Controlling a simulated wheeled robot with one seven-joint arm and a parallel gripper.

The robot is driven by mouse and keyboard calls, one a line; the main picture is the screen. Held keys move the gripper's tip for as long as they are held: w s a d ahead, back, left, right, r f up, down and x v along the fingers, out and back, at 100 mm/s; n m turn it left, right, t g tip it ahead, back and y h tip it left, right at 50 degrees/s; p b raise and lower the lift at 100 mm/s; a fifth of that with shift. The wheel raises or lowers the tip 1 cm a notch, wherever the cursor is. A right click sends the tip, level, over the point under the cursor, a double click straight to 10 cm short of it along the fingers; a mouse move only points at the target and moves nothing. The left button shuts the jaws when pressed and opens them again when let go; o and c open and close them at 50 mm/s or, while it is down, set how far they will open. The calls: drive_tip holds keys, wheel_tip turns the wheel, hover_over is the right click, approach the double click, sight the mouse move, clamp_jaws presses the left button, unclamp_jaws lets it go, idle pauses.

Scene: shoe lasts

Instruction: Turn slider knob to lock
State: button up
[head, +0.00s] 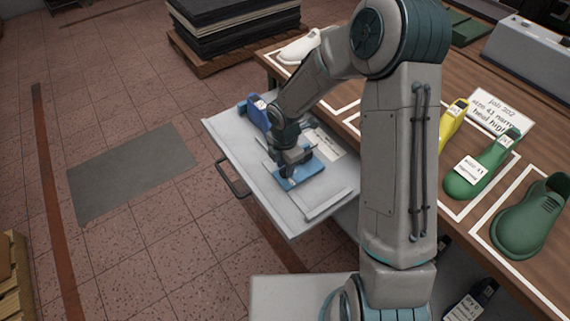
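A grey pull-out tray (238,157) with a dark handle on its front extends from the wooden bench. A flat blue fixture (308,172) lies on the tray. My gripper (287,170) points down at the left part of this fixture, at or just above it. My gripper's fingers are dark and small here, and I cannot tell whether they touch anything. I cannot make out a slider knob; the gripper and wrist cover part of the fixture. A blue shoe last (257,112) with a white tag stands on the tray behind my wrist.
The bench (349,102) holds a white last (299,47), a yellow last (446,127), green lasts (478,178) and a job card (499,111). Dark stacked sheets (232,27) sit on a pallet behind. The tiled floor at left is clear around a grey mat (131,172).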

clamp_jaws()
drive_tip(key=shift+m, duration=0.4)
drive_tip(key=m+b, duration=0.2)
drive_tip(key=m, duration=0.2)
drive_tip(key=m+b, duration=0.2)
drive_tip(key=m, duration=0.2)
drive_tip(key=shift+m, duration=0.3)
drive_tip(key=m+b, duration=0.2)
drive_tip(key=m, duration=0.2)
drive_tip(key=shift+m+b, duration=0.75)
drive_tip(key=shift+m, duration=1.45)
